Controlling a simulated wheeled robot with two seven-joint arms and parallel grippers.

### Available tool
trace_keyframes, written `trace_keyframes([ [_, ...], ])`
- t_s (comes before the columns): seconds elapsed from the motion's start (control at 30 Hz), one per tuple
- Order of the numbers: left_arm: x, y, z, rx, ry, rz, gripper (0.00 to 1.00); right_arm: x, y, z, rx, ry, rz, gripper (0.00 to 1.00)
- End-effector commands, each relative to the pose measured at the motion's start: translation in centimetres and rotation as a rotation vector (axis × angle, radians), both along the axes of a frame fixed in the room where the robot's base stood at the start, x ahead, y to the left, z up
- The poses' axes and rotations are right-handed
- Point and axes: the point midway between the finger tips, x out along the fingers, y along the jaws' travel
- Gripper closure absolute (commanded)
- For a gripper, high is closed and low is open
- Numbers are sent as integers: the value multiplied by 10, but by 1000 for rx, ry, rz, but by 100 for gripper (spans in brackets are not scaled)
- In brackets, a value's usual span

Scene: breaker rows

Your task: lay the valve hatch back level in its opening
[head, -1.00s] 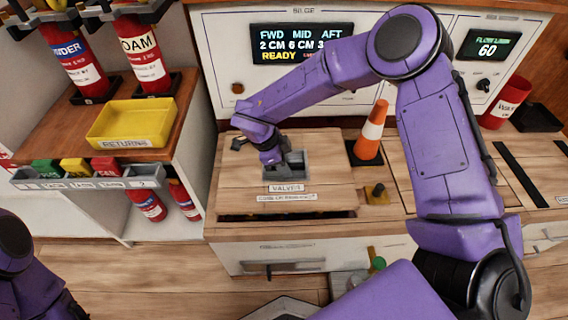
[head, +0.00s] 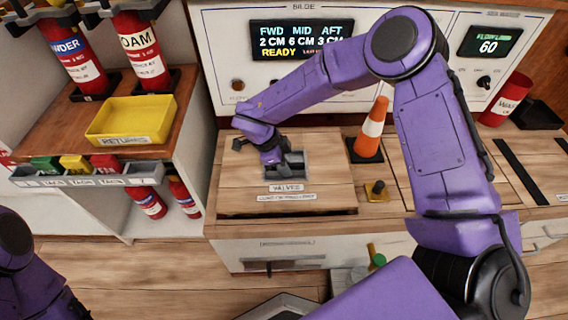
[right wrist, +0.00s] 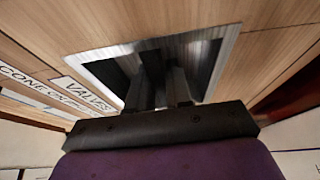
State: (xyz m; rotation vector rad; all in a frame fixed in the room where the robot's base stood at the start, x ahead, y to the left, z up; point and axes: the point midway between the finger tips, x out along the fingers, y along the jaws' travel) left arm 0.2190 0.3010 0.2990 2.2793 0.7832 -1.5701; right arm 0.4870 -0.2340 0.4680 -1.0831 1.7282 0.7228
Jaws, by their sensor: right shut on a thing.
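The valve hatch (head: 318,198) is a wooden panel labelled VALVES with a grey recessed pull. My right gripper (head: 281,166) reaches down into the recess and is shut on the hatch's pull. In the right wrist view, the fingers (right wrist: 168,88) go into the metal-rimmed recess of the hatch (right wrist: 90,45), hiding the bar between them. Of my left arm only links show at the lower left; its gripper is out of view.
An orange and white cone (head: 372,130) stands on a black base right of the hatch. A brass fitting with a black knob (head: 377,190) is just right of its front corner. A yellow returns tray (head: 131,121) sits on the left cabinet. The panel display (head: 303,43) reads READY.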

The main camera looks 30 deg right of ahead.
Motion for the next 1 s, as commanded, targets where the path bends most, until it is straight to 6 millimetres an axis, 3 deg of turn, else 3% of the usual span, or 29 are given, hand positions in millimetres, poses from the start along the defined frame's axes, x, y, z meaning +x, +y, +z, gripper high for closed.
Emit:
trace_keyframes([
  [1.0,0,0,-11,0,0,0,36,1,0,-29,1,-3,0,100],
])
